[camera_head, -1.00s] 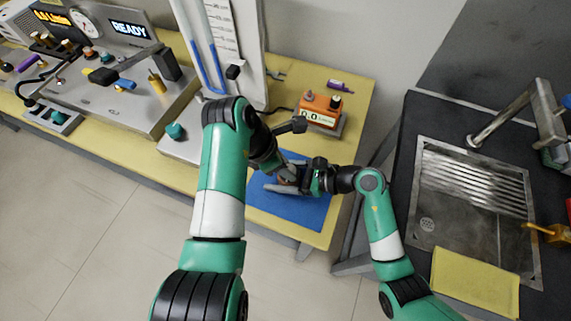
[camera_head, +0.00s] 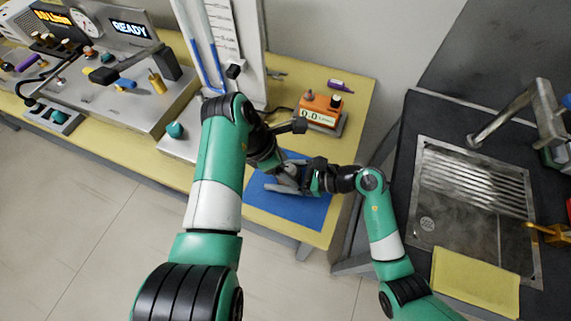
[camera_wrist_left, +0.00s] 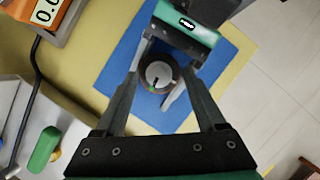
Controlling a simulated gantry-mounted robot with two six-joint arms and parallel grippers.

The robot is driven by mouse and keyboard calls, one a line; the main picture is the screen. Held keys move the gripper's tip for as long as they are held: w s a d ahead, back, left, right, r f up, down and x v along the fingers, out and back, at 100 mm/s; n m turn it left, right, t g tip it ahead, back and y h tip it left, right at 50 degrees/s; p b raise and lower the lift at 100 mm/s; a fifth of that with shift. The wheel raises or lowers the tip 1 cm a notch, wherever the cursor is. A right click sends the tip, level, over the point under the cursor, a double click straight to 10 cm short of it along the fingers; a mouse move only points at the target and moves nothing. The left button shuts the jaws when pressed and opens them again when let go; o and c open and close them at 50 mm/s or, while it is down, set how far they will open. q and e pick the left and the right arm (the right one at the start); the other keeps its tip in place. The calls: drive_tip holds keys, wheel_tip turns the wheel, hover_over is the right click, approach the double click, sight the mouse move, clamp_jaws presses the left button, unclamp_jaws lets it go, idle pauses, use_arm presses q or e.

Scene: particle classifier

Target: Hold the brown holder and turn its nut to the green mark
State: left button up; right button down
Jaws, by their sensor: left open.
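The brown holder (camera_wrist_left: 171,85) stands on the blue mat (camera_wrist_left: 118,75). Its round grey nut (camera_wrist_left: 158,73) faces up in the left wrist view, with a pale pointer line and a small green mark near its lower edge. My left gripper (camera_wrist_left: 163,58) is open above the holder, with one finger on each side of the nut and a gap at both sides. My right gripper (camera_head: 290,184) comes in from the right, low at the mat. Its pale fingers lie along both sides of the holder's body; their contact is partly hidden. In the head view the arms cover most of the holder.
An orange meter (camera_head: 319,112) reading 0.0 stands behind the mat, with a purple marker (camera_head: 340,86) beyond it. A tall tube panel (camera_head: 222,45) and a grey instrument bench (camera_head: 120,95) are left. A sink (camera_head: 470,210) is right. The mat's front is clear.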

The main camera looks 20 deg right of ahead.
use_arm(q)
drive_tip(key=v, duration=1.2)
use_arm(e)
unclamp_jaws()
drive_tip(key=shift+d, duration=0.1)
drive_tip(key=v, duration=1.2)
use_arm(q)
drive_tip(key=shift+w+a+r, duration=0.1)
use_arm(e)
drive_tip(key=shift+r, duration=0.15)
